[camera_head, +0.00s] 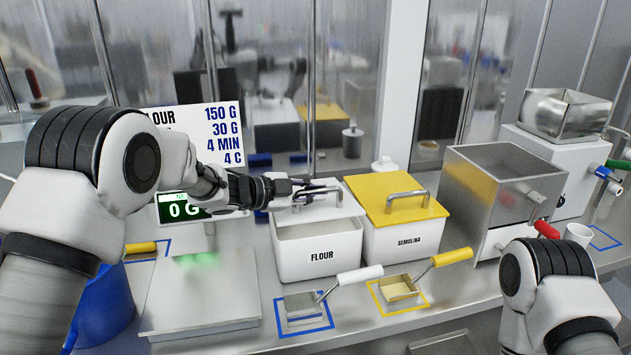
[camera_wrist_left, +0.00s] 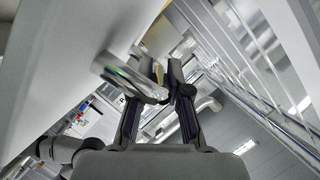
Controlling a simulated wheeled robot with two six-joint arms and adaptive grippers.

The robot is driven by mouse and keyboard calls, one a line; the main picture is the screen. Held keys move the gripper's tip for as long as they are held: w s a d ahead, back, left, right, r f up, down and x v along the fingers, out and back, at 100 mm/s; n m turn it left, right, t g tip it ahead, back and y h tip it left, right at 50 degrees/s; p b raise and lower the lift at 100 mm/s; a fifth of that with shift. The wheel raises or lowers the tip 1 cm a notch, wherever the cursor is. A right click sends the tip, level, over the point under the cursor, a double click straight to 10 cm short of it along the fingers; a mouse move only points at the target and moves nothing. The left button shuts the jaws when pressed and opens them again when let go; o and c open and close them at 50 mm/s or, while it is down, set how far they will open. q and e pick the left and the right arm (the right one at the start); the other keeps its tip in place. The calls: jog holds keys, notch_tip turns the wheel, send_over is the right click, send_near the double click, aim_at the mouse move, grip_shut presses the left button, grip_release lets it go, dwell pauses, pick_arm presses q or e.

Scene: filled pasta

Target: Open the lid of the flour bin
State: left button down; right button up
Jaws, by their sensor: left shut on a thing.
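The white flour bin (camera_head: 318,262) stands on the steel counter, marked FLOUR. Its white lid (camera_head: 340,207) has a metal bar handle (camera_head: 325,190). The lid's front edge is clear of the bin's front rim, and a pale grey strip of the inside shows between them. My left gripper (camera_head: 296,192) reaches in from the left at the lid's handle and is shut on it. In the left wrist view the fingers (camera_wrist_left: 160,88) close around the shiny handle bar (camera_wrist_left: 128,76). My right gripper is out of view; only part of its arm shows at lower right.
The semolina bin (camera_head: 400,240) with a yellow lid stands close on the right. Two scoops, white-handled (camera_head: 358,276) and yellow-handled (camera_head: 450,257), lie in front. A scale plate (camera_head: 200,292) is at left, with a display (camera_head: 183,209) behind. Steel machines stand at right.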

pick_arm(q)
jog(key=w+a+r+n+g+p, duration=0.1)
jog(key=w+r+p, duration=0.4)
jog(key=p, duration=0.6)
jog(key=shift+w+a+r+n, duration=0.3)
jog(key=shift+a+r, duration=0.15)
jog(key=shift+r, duration=0.9)
jog(key=c, duration=1.1)
grip_release()
jog(key=shift+f, duration=0.1)
jog(key=shift+c, duration=0.2)
jog(key=v, duration=1.2)
